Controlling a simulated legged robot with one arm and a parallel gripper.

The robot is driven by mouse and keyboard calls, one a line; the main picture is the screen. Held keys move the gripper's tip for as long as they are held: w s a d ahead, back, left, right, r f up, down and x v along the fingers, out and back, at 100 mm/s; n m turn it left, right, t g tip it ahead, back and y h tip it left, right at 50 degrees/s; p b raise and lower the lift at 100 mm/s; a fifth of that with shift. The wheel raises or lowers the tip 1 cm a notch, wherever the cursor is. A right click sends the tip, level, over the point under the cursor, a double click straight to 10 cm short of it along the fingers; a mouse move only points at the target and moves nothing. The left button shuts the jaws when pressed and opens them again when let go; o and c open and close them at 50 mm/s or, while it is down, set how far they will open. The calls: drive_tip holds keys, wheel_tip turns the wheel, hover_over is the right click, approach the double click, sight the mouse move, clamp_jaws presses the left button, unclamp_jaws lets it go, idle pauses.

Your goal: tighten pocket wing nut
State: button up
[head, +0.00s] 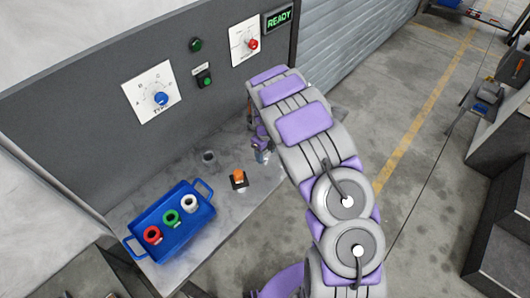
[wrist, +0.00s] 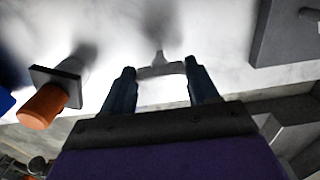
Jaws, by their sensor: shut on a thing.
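In the wrist view, my gripper (wrist: 161,86) has its two dark fingers closed on the ends of a small light-grey winged piece, which looks like the wing nut (wrist: 160,70). A short stub rises from its middle, with a dark blurred shadow behind it. I cannot tell whether the nut sits in a pocket or on a thread. In the head view, my gripper (head: 262,155) is low over the right part of the grey bench (head: 222,205). The nut is not discernible there. A dark round spot (head: 208,157), perhaps a hole or short cylinder, shows on the bench left of my gripper.
An orange knob on a black square plate (head: 238,177) stands close left of my gripper, also in the wrist view (wrist: 42,107). A blue tray (head: 145,249) holds red, green and white rings. The panel behind has dials and a READY sign (head: 279,18). A grey block (wrist: 285,35) is right.

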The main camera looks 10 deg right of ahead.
drive_tip(key=shift+w+r, duration=0.15)
drive_tip(key=o, duration=1.1)
drive_tip(key=shift+c, duration=0.2)
wheel_tip(320, 180, up, 17)
drive_tip(key=p, duration=0.1)
drive_tip(key=shift+p, duration=0.4)
